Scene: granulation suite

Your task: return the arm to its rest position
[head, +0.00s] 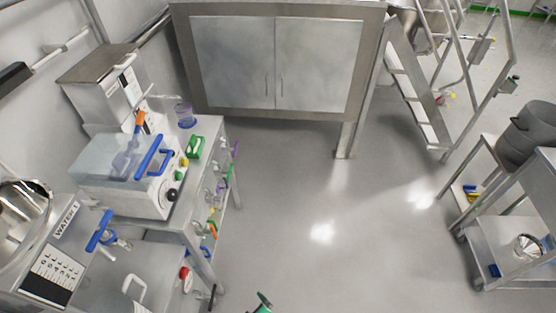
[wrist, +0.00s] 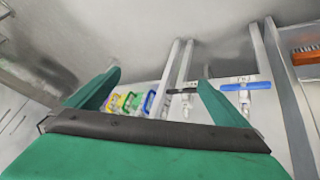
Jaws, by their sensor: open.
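My gripper (wrist: 155,95) shows in the wrist view as two green fingers spread well apart on a dark bar, with nothing between them. Beyond the fingers are table legs and several small coloured items. In the head view only a small green and dark tip of my gripper (head: 263,303) shows at the bottom edge, over the grey floor. It is to the right of the left-hand bench and touches nothing that I can see. The rest of my arm is out of the head view.
A steel bench (head: 207,150) with a blue-handled machine (head: 125,180) stands at left. A blue-handled valve (wrist: 245,87) shows in the wrist view. A steel cabinet (head: 275,65) is at the back, a cart (head: 505,235) at right. The middle floor (head: 330,220) is clear.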

